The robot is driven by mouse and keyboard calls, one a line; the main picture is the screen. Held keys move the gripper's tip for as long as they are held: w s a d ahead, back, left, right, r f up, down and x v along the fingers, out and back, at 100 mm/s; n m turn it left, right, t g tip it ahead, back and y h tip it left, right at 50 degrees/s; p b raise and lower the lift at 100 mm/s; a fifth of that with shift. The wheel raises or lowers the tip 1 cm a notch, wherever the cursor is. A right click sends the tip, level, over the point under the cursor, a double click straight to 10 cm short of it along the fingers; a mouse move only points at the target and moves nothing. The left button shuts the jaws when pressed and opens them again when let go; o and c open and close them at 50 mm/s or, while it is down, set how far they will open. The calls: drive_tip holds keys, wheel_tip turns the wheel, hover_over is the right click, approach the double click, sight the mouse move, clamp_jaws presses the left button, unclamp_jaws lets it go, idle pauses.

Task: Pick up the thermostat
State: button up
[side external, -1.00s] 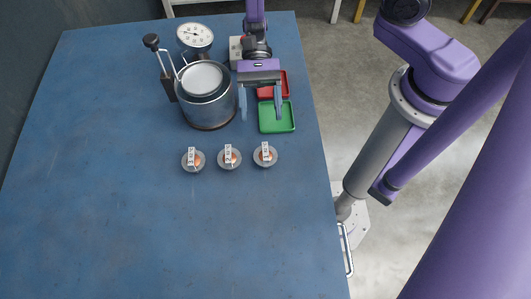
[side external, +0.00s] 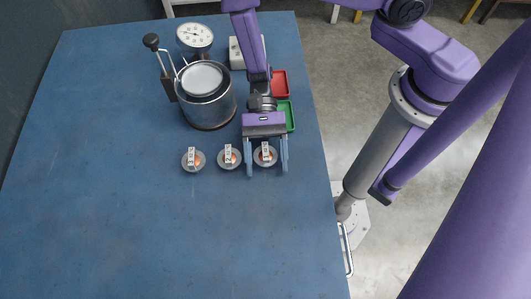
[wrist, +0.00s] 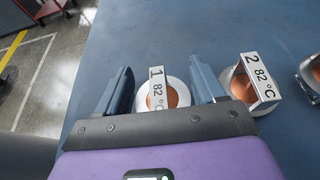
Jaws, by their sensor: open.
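Three thermostats with copper centres and white number tags stand in a row on the blue table. Thermostat 1 (side external: 265,156) is the rightmost in the side view; in the wrist view thermostat 1 (wrist: 158,92) has a tag reading "1 82 °C". My gripper (side external: 267,170) is open, with one finger on each side of thermostat 1, and holds nothing. In the wrist view my gripper (wrist: 163,80) shows its fingers apart from it. Thermostat 2 (side external: 229,158) is just left, and its tag in the wrist view (wrist: 262,80) reads "2 82 °C". Thermostat 3 (side external: 193,160) is farther left.
A metal pot (side external: 207,105) with a dial gauge (side external: 195,38) and a black-knobbed lever (side external: 152,42) stands behind. A green tray (side external: 291,116) and a red tray (side external: 281,82) lie partly behind my arm. The front of the table (side external: 170,235) is clear.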

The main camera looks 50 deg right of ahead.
sight(266, 158)
drive_tip(key=c, duration=0.8)
drive_tip(key=shift+o, duration=0.2)
drive_tip(key=shift+r, duration=0.15)
drive_tip(key=shift+r, duration=0.45)
wheel_tip(266, 158, up, 2)
drive_tip(key=shift+r, duration=0.1)
drive_tip(key=s+d+r, duration=0.8)
drive_tip(key=d+r, duration=0.1)
drive_tip(key=d, duration=0.2)
drive_tip(key=shift+d+r, duration=0.25)
drive_tip(key=shift+r, duration=0.05)
